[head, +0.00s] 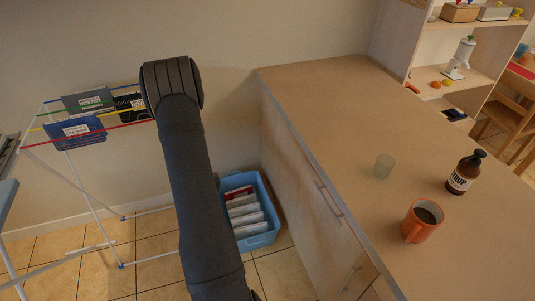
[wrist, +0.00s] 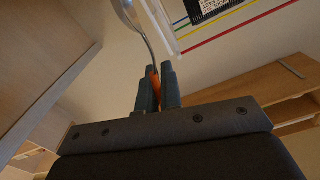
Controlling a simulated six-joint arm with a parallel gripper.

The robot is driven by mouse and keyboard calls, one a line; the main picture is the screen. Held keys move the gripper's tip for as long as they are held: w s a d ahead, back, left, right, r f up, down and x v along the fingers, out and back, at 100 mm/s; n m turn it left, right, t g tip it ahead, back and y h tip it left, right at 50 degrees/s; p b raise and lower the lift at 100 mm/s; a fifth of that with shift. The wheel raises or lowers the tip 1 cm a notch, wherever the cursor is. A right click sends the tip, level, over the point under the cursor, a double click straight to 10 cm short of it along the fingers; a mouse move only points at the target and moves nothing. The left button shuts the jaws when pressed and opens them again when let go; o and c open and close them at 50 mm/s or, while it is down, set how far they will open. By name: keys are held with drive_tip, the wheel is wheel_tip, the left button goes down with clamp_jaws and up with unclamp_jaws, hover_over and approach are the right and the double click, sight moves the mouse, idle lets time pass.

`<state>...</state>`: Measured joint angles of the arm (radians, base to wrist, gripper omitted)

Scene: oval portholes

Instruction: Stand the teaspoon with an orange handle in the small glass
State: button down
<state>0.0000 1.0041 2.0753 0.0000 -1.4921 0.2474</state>
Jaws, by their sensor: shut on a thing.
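The teaspoon (wrist: 137,22) shows in the wrist view, with its metal neck and part of its bowl reaching up past the fingertips. Its orange handle (wrist: 156,84) is between the two dark fingers of my gripper (wrist: 158,85), which is shut on it. The top of the spoon is cut off by the picture edge. My gripper and the spoon cannot be made out in the head view, where my arm hides that area. The spoon is away from the glass.
Left of the counter are a drying rack (head: 85,190) and a blue crate (head: 262,238) on the floor. The counter's far part is clear.

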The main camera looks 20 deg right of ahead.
drive_tip(key=s+d+r+m+g+h, duration=0.1)
drive_tip(key=d+r+m+g+h, duration=0.4)
drive_tip(key=d, duration=1.2)
drive_tip(key=s+d+r+m+g+h, duration=0.1)
drive_tip(key=d+r+m+h, duration=0.5)
drive_tip(key=d, duration=1)
wheel_tip(320, 180, up, 15)
drive_tip(key=m+g+h, duration=0.5)
drive_tip(key=g+h, duration=0.2)
drive_tip(key=g, duration=0.5)
hover_over(383, 167)
drive_tip(key=w+d, duration=0.2)
drive_tip(key=d, duration=0.2)
wheel_tip(383, 167, down, 12)
drive_tip(key=shift+s+a, duration=0.15)
drive_tip(key=shift+s, duration=0.05)
drive_tip(key=c, duration=1.5)
unclamp_jaws()
drive_tip(key=shift+a, duration=0.1)
